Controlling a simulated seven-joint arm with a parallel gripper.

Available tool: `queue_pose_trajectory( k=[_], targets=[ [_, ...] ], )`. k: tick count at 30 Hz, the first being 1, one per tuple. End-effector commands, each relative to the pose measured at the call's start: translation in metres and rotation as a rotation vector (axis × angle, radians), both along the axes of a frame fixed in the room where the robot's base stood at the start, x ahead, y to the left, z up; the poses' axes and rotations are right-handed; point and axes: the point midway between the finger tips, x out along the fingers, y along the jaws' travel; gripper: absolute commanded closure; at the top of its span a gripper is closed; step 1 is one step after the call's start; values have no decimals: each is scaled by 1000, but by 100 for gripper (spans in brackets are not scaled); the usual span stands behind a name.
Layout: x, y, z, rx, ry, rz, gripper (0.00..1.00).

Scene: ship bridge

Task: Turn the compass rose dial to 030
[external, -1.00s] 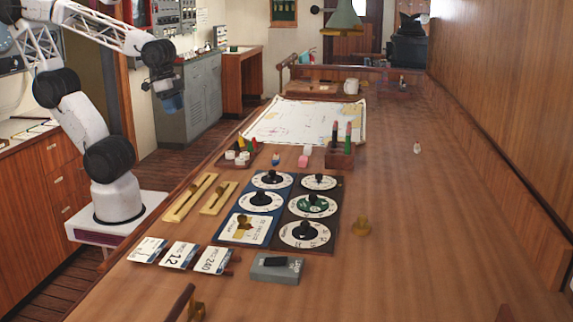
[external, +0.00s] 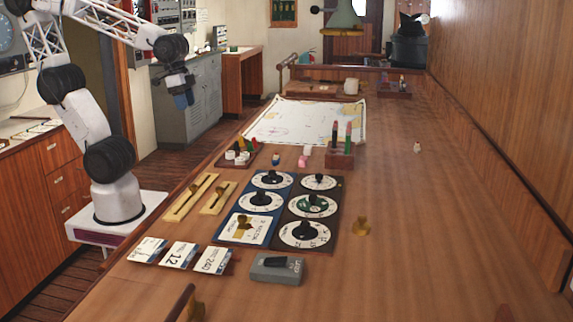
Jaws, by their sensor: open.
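Two dark panels of round dials lie on the long wooden table, each dial with a black knob. One dial with a green centre (external: 312,205) is in the middle of the right panel (external: 335,190); its look suggests a compass rose, but its figures are too small to read. White-faced dials sit above it (external: 319,182) and below it (external: 305,235). The left panel (external: 228,238) has two more white dials and a white plate with a brass lever (external: 243,226). My gripper (external: 184,100) is open and empty, high up at the left, well away from the dials.
Brass sliders (external: 190,197) lie left of the panels. Number cards (external: 212,261) and a grey box (external: 277,268) lie in front. A pen holder (external: 340,155) and chart (external: 305,122) are behind. The table's right side is mostly clear.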

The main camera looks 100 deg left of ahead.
Motion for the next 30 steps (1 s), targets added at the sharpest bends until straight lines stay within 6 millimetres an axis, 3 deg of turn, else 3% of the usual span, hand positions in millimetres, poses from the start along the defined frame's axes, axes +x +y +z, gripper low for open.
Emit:
queue_pose_trajectory(
  k=[15, 30],
  targets=[
    [113, -17, 19, -11, 55, 45, 49],
    [225, -40, 12, -16, 105, 91, 49]
  ],
)
